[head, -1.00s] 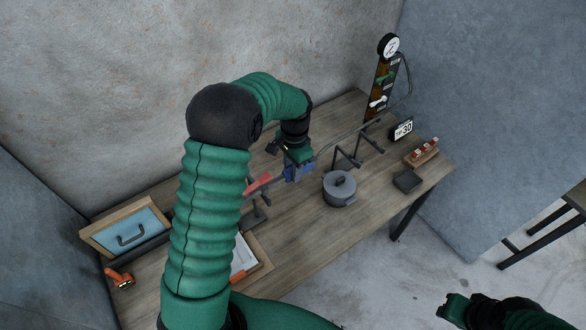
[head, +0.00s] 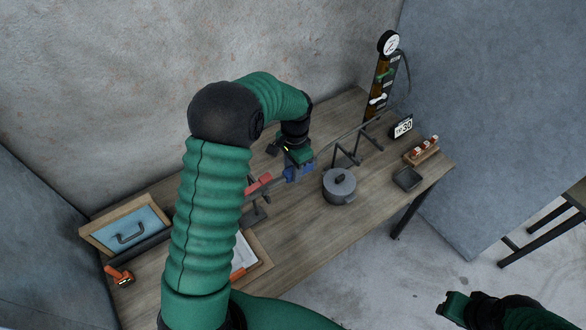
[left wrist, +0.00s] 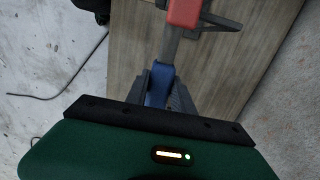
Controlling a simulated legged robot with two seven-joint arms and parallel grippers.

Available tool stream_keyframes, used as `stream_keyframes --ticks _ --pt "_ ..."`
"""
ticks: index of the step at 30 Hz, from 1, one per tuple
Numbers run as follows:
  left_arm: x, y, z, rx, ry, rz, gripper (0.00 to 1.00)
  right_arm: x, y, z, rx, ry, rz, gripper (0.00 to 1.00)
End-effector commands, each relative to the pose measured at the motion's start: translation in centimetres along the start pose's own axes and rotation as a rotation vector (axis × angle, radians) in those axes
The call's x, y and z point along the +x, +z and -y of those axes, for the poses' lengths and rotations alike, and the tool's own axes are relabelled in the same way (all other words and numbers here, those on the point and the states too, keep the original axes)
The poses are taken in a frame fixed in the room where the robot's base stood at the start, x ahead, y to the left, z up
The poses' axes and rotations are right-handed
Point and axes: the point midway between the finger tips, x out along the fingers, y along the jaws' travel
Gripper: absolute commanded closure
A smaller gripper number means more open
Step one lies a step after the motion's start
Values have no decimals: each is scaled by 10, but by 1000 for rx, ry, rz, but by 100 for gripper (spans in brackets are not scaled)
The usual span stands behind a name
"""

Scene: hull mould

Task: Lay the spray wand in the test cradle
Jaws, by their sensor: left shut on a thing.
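The spray wand is a long thin grey rod with a red sleeve (head: 258,184) and a blue sleeve. It lies slantwise over the workbench in the head view. My left gripper (head: 297,168) is shut on the blue sleeve, which also shows between its fingers in the left wrist view (left wrist: 158,85). Black cradle supports (head: 352,157) stand under the rod's right part, and another black stand (head: 256,212) is near the red sleeve. I cannot tell whether the rod touches them. My right gripper (head: 454,306) is at the lower right, away from the bench; its jaws are unclear.
A grey lidded pot (head: 340,187) stands just in front of the supports. A gauge board (head: 382,85), a small sign (head: 402,127), a rack (head: 421,150) and a dark tray (head: 407,179) are at the right. A blue framed panel (head: 127,228) and a clipboard (head: 243,254) are at the left.

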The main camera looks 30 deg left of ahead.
Motion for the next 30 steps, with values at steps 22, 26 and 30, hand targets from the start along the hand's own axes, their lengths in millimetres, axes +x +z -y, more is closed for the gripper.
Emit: stream_keyframes --ticks 22,26,30 --pt "0 -1 0 0 0 -1 46 4 1 0 0 0 0 68" --pt "-19 -2 1 0 -4 -6 46 13 3 0 0 0 0 68" --pt "-57 -2 1 0 -4 -7 46 25 6 0 0 0 0 68"
